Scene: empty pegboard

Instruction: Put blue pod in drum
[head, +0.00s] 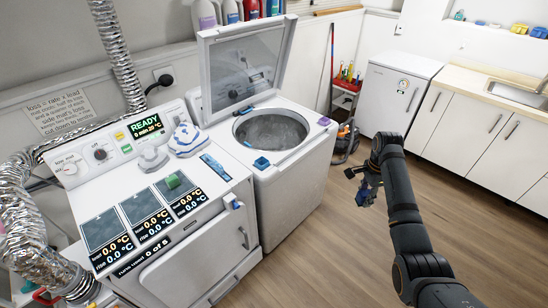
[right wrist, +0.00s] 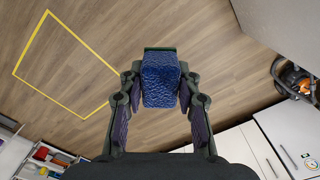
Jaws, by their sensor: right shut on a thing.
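My right gripper (head: 366,186) is over the floor, right of the washer. In the right wrist view it (right wrist: 159,95) is shut on a dark blue textured block (right wrist: 160,80) with a green edge; I cannot tell whether this is the blue pod. A small bright blue block (head: 261,162) sits on the washer's front rim, left of the drum's mouth. The drum (head: 270,133) is open at the top, with a grey inside, under the raised lid (head: 243,65). I cannot make out my left gripper.
A dryer (head: 200,235) stands left of the washer, with cloth bundles and a green block (head: 174,181) on top. A purple block (head: 324,121) is on the washer's right corner. A white cabinet (head: 395,95) stands behind. The floor on the right is clear.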

